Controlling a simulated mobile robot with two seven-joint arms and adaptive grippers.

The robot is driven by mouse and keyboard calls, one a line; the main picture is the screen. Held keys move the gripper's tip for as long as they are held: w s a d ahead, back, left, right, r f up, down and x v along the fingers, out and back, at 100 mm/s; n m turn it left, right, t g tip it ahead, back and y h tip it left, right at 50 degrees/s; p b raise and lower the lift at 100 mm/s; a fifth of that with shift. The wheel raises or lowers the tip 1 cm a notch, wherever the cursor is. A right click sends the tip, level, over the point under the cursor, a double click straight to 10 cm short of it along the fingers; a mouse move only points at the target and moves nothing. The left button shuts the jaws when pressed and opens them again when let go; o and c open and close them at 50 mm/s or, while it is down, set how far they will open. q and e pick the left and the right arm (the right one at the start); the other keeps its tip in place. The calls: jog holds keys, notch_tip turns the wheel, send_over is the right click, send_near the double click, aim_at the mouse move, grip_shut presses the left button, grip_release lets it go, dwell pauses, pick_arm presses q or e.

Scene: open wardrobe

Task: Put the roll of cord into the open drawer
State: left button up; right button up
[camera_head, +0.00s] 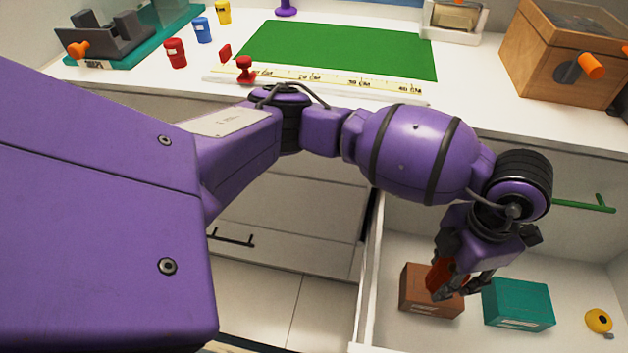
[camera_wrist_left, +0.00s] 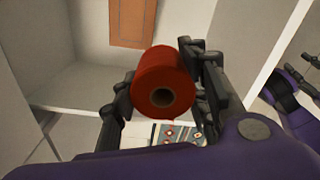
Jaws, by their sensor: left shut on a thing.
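The roll of cord (camera_head: 447,273) is red and sits in my left gripper (camera_head: 462,289), which is shut on it. In the left wrist view the roll (camera_wrist_left: 163,78) shows its round end and dark core hole between the two black fingers (camera_wrist_left: 165,90). The open white drawer (camera_head: 370,285) is at the lower right of the head view. The gripper and roll are over the drawer in that view, in front of a brown box; their exact height above the drawer floor cannot be told. My right gripper is not in view.
The drawer holds a brown box (camera_head: 418,292), a teal box (camera_head: 517,304) and a small yellow round thing (camera_head: 599,320). Bare drawer floor shows around them. Above is a white worktop with a green mat (camera_head: 340,48), a ruler (camera_head: 330,84) and a wooden box (camera_head: 545,55).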

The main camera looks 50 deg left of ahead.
pick_arm(q)
jog(key=d+f+n+b, duration=0.4)
jog(key=f+n+b, duration=0.3)
jog(key=f+n, duration=0.55)
jog(key=b, duration=0.2)
send_over(424, 330)
notch_tip(424, 330, down, 5)
jog(key=shift+m, duration=0.35)
notch_tip(424, 330, down, 6)
jog(key=shift+r+b, duration=0.1)
jog(key=shift+b, duration=0.9)
jog(key=shift+r, duration=0.1)
jog(key=o, duration=1.2)
jog(key=shift+f, duration=0.2)
jog(key=shift+c, duration=0.2)
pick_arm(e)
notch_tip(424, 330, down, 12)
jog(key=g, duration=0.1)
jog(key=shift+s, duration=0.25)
